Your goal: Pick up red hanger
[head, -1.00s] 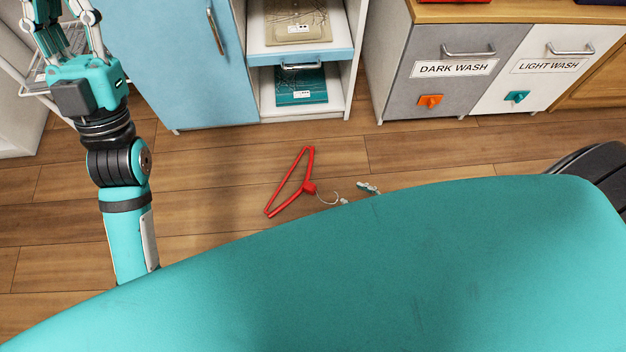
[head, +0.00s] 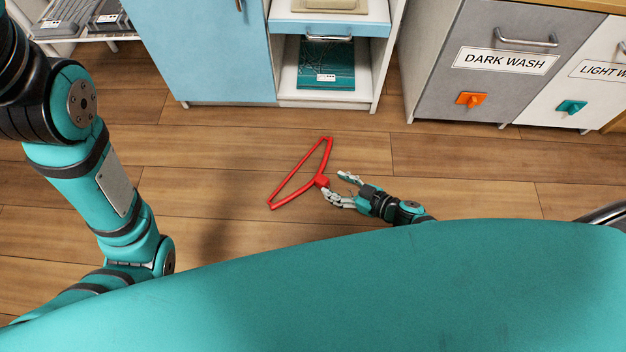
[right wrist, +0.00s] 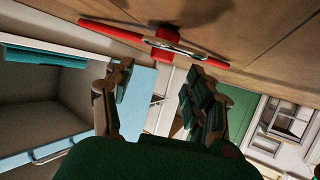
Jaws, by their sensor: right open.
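The red hanger (head: 322,181) lies on the wooden floor in the head view, its long bars to the left and its hook end toward my right gripper. My right gripper (head: 339,187) is open at the hanger's hook end, with its fingers close to the red hub; the hook is hard to make out there. In the right wrist view the red hanger (right wrist: 108,31) crosses the top, with its metal hook beyond the open fingers of the right gripper (right wrist: 156,85). I cannot tell whether they touch. My left arm shows at the left, but its gripper is out of frame.
A blue cabinet (head: 205,55) and an open shelf with a teal item (head: 326,66) stand behind the hanger. The grey dark wash bin (head: 490,60) is at the upper right. Floor around the hanger is clear.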

